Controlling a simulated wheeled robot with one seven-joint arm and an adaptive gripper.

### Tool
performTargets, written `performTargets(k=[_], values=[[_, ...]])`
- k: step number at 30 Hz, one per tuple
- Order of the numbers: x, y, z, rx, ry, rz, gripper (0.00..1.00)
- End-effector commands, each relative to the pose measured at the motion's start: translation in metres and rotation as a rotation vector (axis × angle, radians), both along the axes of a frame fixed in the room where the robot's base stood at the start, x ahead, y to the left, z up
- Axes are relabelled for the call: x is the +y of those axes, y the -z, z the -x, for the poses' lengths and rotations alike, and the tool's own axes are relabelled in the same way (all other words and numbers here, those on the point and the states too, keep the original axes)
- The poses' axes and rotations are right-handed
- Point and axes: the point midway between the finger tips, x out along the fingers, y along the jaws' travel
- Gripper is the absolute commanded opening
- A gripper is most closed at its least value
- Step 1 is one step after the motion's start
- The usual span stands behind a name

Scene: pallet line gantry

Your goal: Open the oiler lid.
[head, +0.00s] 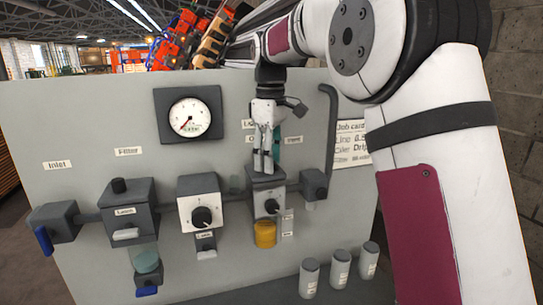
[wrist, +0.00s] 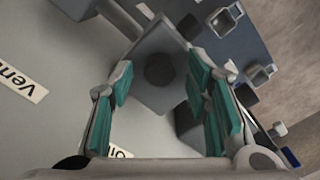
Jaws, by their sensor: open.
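The oiler (head: 266,203) is a grey block on the panel, with a dark knob on its front and an amber bowl (head: 264,234) below. In the wrist view its top face (wrist: 146,92) carries a dark round cap (wrist: 160,70), which seems to be the lid; it looks seated on the block. My gripper (head: 263,171) points down just above the oiler and hides its top in the head view. In the wrist view my gripper (wrist: 163,88) is open, with teal pads on either side of the cap and a gap to it. Contact with the block cannot be told.
A pipe joins the oiler to the regulator (head: 201,208) at left and a small block (head: 314,184) at right. A dark upright pipe (head: 330,130) rises at right. A gauge (head: 189,119) is above left. Three grey canisters (head: 340,268) stand on the lower ledge.

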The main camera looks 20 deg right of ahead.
Motion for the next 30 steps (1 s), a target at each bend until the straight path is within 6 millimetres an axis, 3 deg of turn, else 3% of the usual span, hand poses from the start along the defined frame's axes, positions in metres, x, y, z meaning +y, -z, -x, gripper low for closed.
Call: performTargets(k=[9, 11, 15, 23, 30], values=[[0.0, 0.003, 0.0, 0.0, 0.0, 0.0, 0.44], [0.0, 0.003, 0.0, 0.0, 0.0, 0.0, 0.33], [0.0, 0.003, 0.0, 0.0, 0.0, 0.0, 0.01], [-0.007, 0.003, -0.001, 0.0, 0.003, 0.0, 0.0], [-0.061, 0.003, -0.001, -0.001, 0.007, 0.001, 0.0]])
